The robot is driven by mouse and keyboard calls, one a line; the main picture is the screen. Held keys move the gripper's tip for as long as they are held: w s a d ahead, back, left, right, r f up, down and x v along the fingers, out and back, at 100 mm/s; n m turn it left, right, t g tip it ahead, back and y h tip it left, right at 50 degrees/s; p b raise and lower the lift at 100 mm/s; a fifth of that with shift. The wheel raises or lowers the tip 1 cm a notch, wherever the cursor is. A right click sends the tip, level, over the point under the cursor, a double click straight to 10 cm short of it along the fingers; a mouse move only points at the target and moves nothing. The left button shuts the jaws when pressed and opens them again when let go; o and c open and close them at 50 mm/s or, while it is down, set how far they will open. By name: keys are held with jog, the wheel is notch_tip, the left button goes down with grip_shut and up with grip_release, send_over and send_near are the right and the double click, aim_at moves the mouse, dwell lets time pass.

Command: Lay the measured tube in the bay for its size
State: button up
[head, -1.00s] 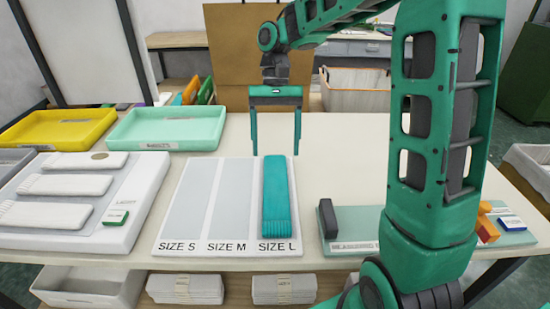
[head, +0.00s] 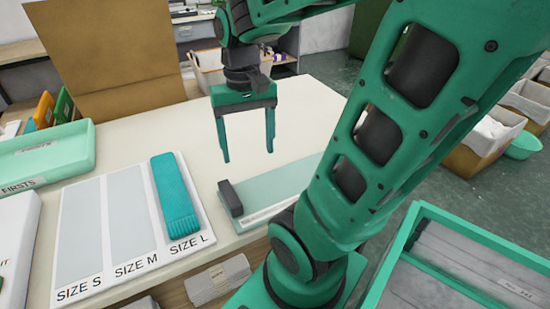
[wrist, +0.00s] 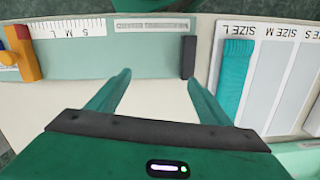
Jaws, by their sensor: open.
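A teal ribbed knitted tube (head: 174,192) lies lengthwise in the SIZE L bay of the white size board (head: 103,180). It also shows in the wrist view (wrist: 235,72), apart from my fingers. The SIZE S bay (head: 80,225) and SIZE M bay (head: 130,212) are bare. My gripper (head: 247,157) is open and empty above the table, to the right of the tube and behind the measuring board (head: 280,192). In the wrist view the board has a dark end block (wrist: 188,57), an S M L scale (wrist: 70,28) and an orange slider (wrist: 24,55).
A mint FIRSTS tray (head: 45,155) stands at the left. A cardboard panel (head: 110,62) rises behind the table. A green-rimmed crate (head: 470,250) stands at the lower right. The table's far right part is clear.

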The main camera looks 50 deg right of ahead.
jog(key=s+d+f, duration=0.2)
jog(key=s, duration=0.5)
jog(key=shift+d+f+t, duration=0.2)
jog(key=shift+d+t, duration=0.2)
dwell(0.7)
